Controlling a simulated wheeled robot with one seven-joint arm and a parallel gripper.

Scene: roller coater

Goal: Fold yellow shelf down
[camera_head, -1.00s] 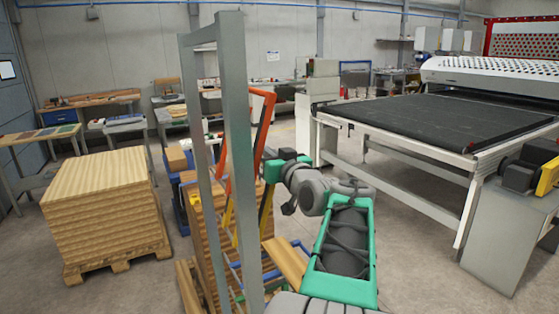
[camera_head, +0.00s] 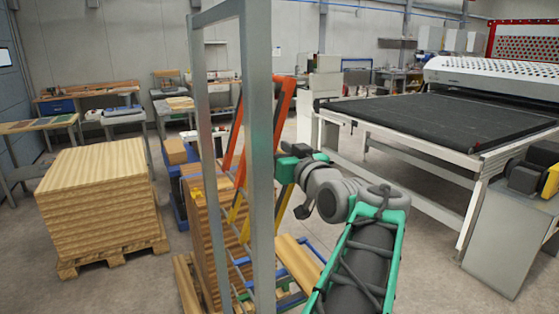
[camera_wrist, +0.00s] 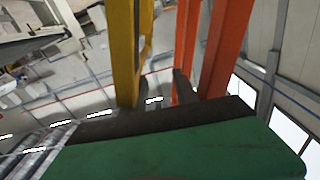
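The yellow shelf (camera_head: 284,207) stands folded up and steeply tilted on the rack, partly hidden by the grey post in the head view. An orange shelf (camera_head: 234,147) stands upright behind it. In the wrist view the yellow shelf (camera_wrist: 124,50) is a bar close at left, and the orange shelf (camera_wrist: 226,45) shows as bars at right. My gripper (camera_wrist: 163,90) has two dark fingers standing apart, with no held thing clear between them. The left finger is right beside the yellow bar; I cannot tell whether they touch. The head view hides the fingertips.
The rack's grey metal post (camera_head: 260,150) stands close in front of me. Lower blue shelf bars (camera_head: 316,250) and wooden boards (camera_head: 298,265) are under my arm. A pallet stack of boards (camera_head: 100,200) is at left. The roller coater's dark conveyor (camera_head: 440,115) is at right.

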